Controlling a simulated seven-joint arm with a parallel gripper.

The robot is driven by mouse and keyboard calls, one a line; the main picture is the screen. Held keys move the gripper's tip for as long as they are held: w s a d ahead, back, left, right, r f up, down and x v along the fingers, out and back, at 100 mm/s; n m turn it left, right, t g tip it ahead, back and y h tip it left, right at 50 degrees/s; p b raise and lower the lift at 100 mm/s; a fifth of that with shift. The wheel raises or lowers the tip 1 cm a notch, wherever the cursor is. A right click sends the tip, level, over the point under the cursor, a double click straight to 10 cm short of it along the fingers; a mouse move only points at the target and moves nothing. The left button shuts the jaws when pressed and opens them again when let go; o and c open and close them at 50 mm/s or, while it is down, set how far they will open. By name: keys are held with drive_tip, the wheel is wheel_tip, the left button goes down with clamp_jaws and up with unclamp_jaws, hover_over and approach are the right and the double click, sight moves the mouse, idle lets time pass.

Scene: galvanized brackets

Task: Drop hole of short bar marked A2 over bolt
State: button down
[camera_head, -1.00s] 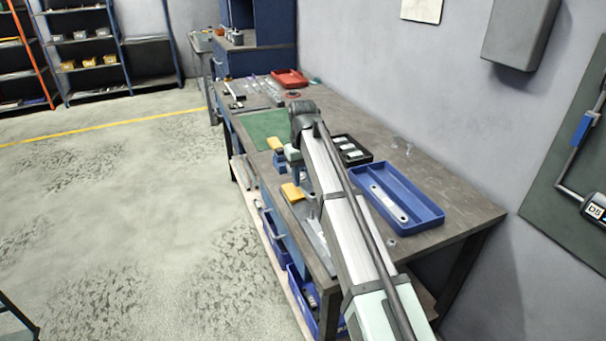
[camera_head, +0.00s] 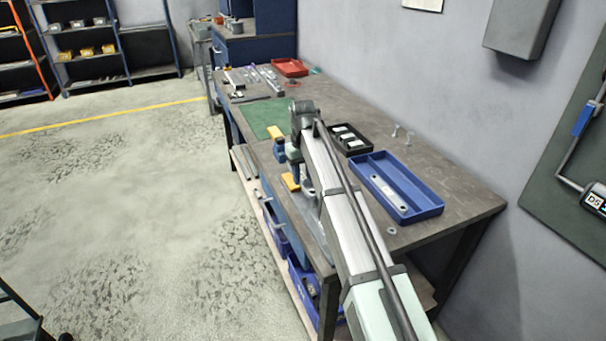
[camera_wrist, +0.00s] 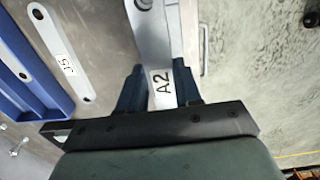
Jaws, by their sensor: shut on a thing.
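The short bar marked A2 (camera_wrist: 161,88) is between the two fingers of my gripper (camera_wrist: 160,92) in the wrist view, with its white label facing the camera. My gripper is shut on it. Grey metal runs on from the label to the top edge, where a round hole or bolt head (camera_wrist: 144,4) shows; I cannot tell which. In the head view my gripper (camera_head: 293,167) is low over the front edge of the workbench, by a fixture with a yellow clamp handle (camera_head: 291,181). My arm hides much of that fixture, and I cannot make out the target bolt.
A black tray (camera_head: 368,151) with pale parts, loose bolts (camera_head: 396,132) and a washer (camera_head: 392,231) are nearby. Another yellow handle (camera_head: 276,132) stands beyond the gripper.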

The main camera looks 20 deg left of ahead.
drive_tip(key=shift+f, duration=2)
idle(0.4)
idle(0.4)
drive_tip(key=c, duration=0.7)
unclamp_jaws()
wheel_tip(320, 180, up, 14)
drive_tip(key=shift+f, duration=0.1)
